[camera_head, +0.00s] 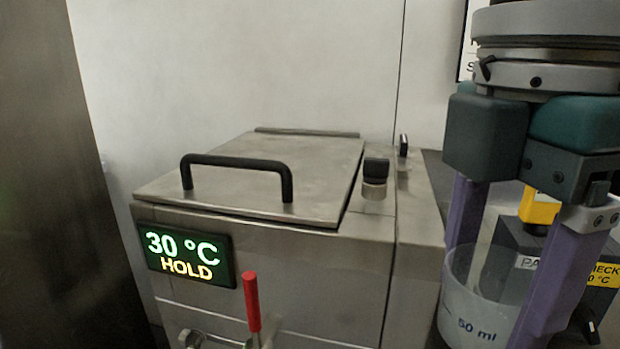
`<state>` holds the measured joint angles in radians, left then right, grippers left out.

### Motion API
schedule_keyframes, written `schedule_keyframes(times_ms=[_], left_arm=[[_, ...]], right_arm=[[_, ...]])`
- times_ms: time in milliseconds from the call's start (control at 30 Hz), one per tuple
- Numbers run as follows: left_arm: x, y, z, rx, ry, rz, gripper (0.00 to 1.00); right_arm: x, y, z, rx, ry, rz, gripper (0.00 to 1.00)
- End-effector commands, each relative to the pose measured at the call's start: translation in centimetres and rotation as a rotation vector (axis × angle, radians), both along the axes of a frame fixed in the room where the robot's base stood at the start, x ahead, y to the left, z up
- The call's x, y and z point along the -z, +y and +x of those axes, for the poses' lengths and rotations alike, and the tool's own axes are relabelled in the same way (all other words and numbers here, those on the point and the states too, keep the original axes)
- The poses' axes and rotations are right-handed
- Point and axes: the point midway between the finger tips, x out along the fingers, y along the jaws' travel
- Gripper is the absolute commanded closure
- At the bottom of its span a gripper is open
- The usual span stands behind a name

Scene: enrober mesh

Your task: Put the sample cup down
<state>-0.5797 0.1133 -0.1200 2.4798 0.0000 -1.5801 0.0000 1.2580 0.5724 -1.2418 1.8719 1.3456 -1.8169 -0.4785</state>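The sample cup (478,318) is a translucent cup marked "50 ml" at the lower right of the head view; its bottom is cut off by the frame edge. My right gripper (505,275) comes down from the upper right, with one purple finger at the cup's far left side and the other in front of its right side. The fingers appear shut on the cup, which looks upright. What lies under the cup is out of view. My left gripper is not in view.
A steel machine (330,285) fills the middle, its lid (320,165) shut under a black handle. Its display (187,257) reads "30 °C HOLD". A red lever (252,300) stands on its front. A dark box (510,240) with labels stands behind my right gripper.

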Motion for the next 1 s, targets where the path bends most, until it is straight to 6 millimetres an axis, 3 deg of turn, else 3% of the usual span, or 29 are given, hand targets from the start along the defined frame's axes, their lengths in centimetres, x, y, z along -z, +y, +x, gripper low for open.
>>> schedule_keyframes(times_ms=[33,300,600,700,1000], left_arm=[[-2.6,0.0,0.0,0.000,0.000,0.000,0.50],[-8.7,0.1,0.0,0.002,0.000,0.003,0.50],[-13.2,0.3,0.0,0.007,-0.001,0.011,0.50],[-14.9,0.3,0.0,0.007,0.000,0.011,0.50],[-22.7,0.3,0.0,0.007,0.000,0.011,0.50]], right_arm=[[-3.2,-0.6,0.3,0.133,-0.009,-0.003,0.82],[-12.5,-3.2,0.8,0.923,-0.030,0.003,0.82],[-19.5,-4.9,0.8,1.579,-0.026,0.024,0.82],[-21.6,-5.2,0.6,1.724,-0.018,0.029,0.82],[-28.8,-5.0,-0.6,1.704,-0.010,0.021,0.82]])
